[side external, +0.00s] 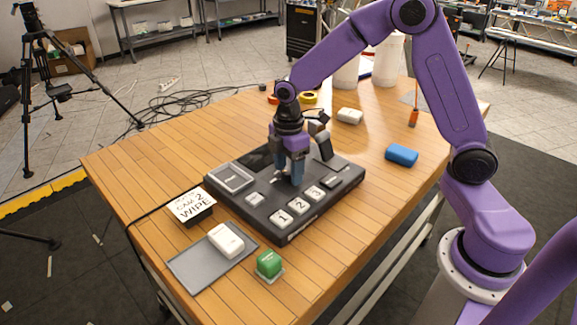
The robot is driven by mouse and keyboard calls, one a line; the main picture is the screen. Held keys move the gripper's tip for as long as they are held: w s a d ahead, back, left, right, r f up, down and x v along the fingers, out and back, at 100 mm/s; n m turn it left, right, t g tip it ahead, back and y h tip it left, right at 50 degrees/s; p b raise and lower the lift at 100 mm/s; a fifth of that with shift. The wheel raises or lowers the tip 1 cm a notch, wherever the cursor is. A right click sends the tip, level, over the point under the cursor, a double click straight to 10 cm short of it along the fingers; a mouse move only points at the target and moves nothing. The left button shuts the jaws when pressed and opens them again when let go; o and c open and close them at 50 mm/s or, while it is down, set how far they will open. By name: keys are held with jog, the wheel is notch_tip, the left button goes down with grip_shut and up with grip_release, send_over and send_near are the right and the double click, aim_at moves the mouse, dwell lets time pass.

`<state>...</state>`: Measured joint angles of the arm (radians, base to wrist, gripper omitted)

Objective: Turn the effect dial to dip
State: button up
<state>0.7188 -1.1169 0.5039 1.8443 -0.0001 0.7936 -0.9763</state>
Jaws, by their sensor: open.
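A dark control panel (268,220) lies on the wooden table, with white square buttons marked 1, 2 and 3 along its front side. A large framed button (230,177) is at its left end. A sign card (192,206) reading "CAM 2 WIPE" stands left of the panel. My gripper (291,180) points down over the middle of the panel, its blue-grey fingers low at the panel surface. It is open. The effect dial is not clearly visible; the fingers may hide it. I cannot tell whether the fingers touch it or which way it points.
A grey mat (188,271) with a white block (226,240) and a green block (269,264) are at the near left. A blue block (401,155), a white block (349,116) and an orange-handled tool (413,117) are right and behind. The table's front right is clear.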

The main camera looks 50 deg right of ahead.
jog(key=c, duration=1)
jog(key=shift+c, duration=0.2)
jog(key=shift+m, duration=0.4)
jog(key=m, duration=0.4)
jog(key=shift+m, duration=0.3)
jog(key=m, duration=1.1)
jog(key=shift+m, duration=0.3)
jog(key=m, duration=0.5)
jog(key=shift+m, duration=0.4)
